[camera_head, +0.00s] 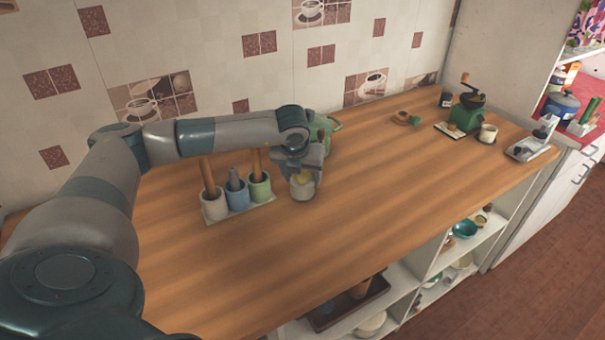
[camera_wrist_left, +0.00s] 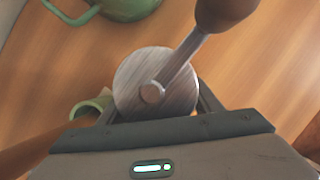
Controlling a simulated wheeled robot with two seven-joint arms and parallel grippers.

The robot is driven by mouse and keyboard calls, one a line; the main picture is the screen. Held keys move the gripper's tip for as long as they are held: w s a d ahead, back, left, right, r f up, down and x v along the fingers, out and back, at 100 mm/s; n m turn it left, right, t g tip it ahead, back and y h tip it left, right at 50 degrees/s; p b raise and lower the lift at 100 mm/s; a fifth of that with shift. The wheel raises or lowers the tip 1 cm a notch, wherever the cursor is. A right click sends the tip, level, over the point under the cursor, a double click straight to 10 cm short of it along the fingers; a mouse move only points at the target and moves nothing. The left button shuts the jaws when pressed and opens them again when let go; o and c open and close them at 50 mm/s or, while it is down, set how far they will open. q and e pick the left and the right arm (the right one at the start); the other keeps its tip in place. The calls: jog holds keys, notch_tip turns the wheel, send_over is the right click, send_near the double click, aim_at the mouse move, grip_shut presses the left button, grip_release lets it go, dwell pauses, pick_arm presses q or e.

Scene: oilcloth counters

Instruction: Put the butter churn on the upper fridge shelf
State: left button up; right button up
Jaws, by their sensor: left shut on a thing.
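The butter churn (camera_head: 302,189) is a small glass jar with something yellow inside, at mid-counter in the head view. In the left wrist view its round metal lid (camera_wrist_left: 136,82) shows from above, with a crank and a brown knob (camera_wrist_left: 222,12). My left gripper (camera_head: 305,168) is shut on the churn from above; its fingers pass either side of the lid in the left wrist view (camera_wrist_left: 155,112). I cannot tell whether the jar's base touches the counter. My right gripper is not in view. I cannot make out a fridge shelf in either view.
On the wooden counter (camera_head: 400,180), a tray with three utensil pots (camera_head: 238,196) stands left of the churn. A green pot (camera_head: 329,124) is close behind it. A green grinder (camera_head: 467,113) and a scale (camera_head: 531,141) stand at the right. The counter's front middle is clear.

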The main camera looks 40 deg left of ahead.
pick_arm(q)
jog(key=shift+f, duration=0.1)
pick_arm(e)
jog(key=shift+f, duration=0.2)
pick_arm(q)
jog(key=o, duration=1.6)
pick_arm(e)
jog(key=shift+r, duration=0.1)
pick_arm(q)
jog(key=shift+r, duration=0.2)
jog(key=shift+s+d+r+b, duration=0.1)
jog(key=shift+r+b, duration=0.05)
jog(key=shift+b, duration=0.15)
jog(key=b+v, duration=0.2)
jog(key=v, duration=0.4)
jog(key=shift+s+r+b, duration=0.15)
jog(key=shift+r+b, duration=0.15)
jog(key=shift+b, duration=0.05)
jog(key=shift+b+v, duration=0.6)
jog(key=shift+v, duration=1.85)
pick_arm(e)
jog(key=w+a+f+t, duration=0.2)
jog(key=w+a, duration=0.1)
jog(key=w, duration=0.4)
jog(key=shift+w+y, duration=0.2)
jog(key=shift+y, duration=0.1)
